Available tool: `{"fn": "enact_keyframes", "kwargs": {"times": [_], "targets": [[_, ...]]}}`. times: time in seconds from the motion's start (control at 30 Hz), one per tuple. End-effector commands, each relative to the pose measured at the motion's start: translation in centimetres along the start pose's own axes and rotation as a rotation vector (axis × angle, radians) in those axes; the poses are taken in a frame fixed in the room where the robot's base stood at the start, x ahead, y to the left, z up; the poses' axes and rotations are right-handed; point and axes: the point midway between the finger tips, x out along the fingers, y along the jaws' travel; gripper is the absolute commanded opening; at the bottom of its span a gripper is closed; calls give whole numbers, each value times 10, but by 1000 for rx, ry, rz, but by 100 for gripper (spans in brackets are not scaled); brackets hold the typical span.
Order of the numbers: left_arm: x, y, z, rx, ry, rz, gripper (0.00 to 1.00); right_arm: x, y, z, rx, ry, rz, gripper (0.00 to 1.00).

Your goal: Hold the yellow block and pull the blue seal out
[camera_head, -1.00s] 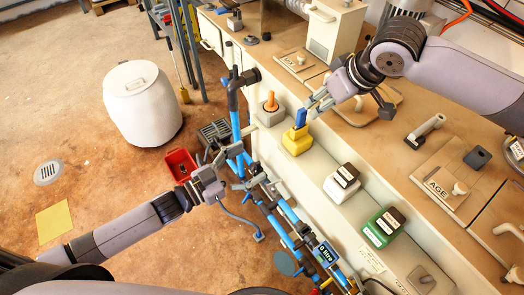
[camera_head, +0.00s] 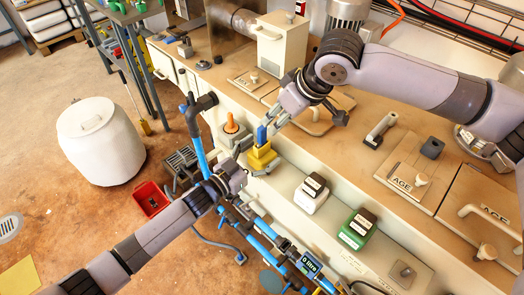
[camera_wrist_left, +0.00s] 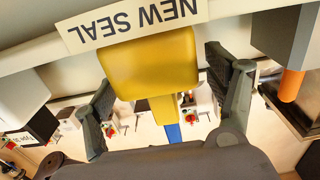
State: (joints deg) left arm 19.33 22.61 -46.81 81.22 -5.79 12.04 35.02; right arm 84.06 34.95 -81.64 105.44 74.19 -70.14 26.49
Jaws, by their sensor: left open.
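The yellow block (camera_head: 262,159) stands on the pale ledge in front of the counter. The blue seal (camera_head: 262,134) sticks up from its top. In the left wrist view the yellow block (camera_wrist_left: 150,65) appears upside down between my left fingers, with the blue seal (camera_wrist_left: 173,132) below it. My left gripper (camera_head: 251,161) is open around the block, with visible gaps beside it in the wrist view. My right gripper (camera_head: 272,124) is beside the blue seal, above and to its right. Whether its fingers are open or touch the seal is unclear.
A grey holder with an orange peg (camera_head: 231,123) stands left of the block. A white block (camera_head: 311,196) and a green block (camera_head: 357,229), both dark-topped, stand to the right. Blue pipes (camera_head: 200,150) run close to my left arm. A "NEW SEAL" label (camera_wrist_left: 130,24) is beside the block.

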Motion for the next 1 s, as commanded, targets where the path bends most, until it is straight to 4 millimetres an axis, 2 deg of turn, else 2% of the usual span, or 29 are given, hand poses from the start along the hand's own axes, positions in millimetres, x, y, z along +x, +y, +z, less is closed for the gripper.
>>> {"fn": "enact_keyframes", "kwargs": {"times": [0.37,1.0], "targets": [[6,0,0,1,-1,1,78,0,0,0,0,0,0,33],[6,0,0,0,-1,0,36,0,0,0,0,0,0,33]]}}
